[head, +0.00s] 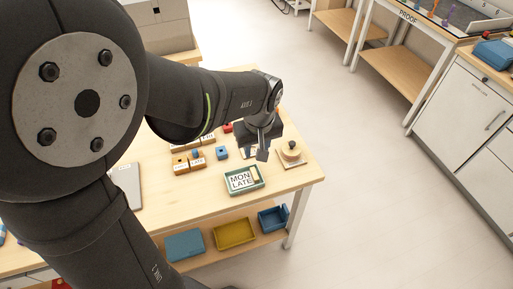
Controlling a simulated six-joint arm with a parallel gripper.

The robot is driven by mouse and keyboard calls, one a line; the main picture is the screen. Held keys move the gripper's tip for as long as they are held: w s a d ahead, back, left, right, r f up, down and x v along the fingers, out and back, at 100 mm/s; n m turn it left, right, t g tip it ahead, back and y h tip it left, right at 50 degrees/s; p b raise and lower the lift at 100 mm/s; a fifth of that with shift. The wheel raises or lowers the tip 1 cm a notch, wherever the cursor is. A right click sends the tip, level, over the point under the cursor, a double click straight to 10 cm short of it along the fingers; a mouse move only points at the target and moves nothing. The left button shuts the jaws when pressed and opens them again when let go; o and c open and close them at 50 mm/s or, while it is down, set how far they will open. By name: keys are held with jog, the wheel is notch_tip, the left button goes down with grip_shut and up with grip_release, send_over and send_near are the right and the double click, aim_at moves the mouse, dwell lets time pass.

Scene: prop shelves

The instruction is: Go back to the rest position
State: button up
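My gripper (262,154) hangs from my arm above the right part of the wooden table (160,205), fingers pointing down. It is small and dark in the head view, and I cannot tell whether its fingers are apart or together. No held thing shows clearly at its tips. A pale card partly shows behind the fingers. My arm covers much of the left side of the view.
A grey flat thing (127,185) lies further left. Teal (185,245), yellow (235,233) and blue (271,219) bins stand on the lower shelf. Floor right of the table is clear.

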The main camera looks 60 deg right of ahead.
aim_at(254, 174)
jog(key=f, duration=0.8)
jog(key=w+d+f, duration=0.1)
jog(key=f, duration=0.3)
jog(key=shift+f, duration=0.15)
jog(key=shift+a+f, duration=0.15)
jog(key=shift+f, duration=0.35)
jog(key=shift+r, duration=0.15)
jog(key=shift+r, duration=0.1)
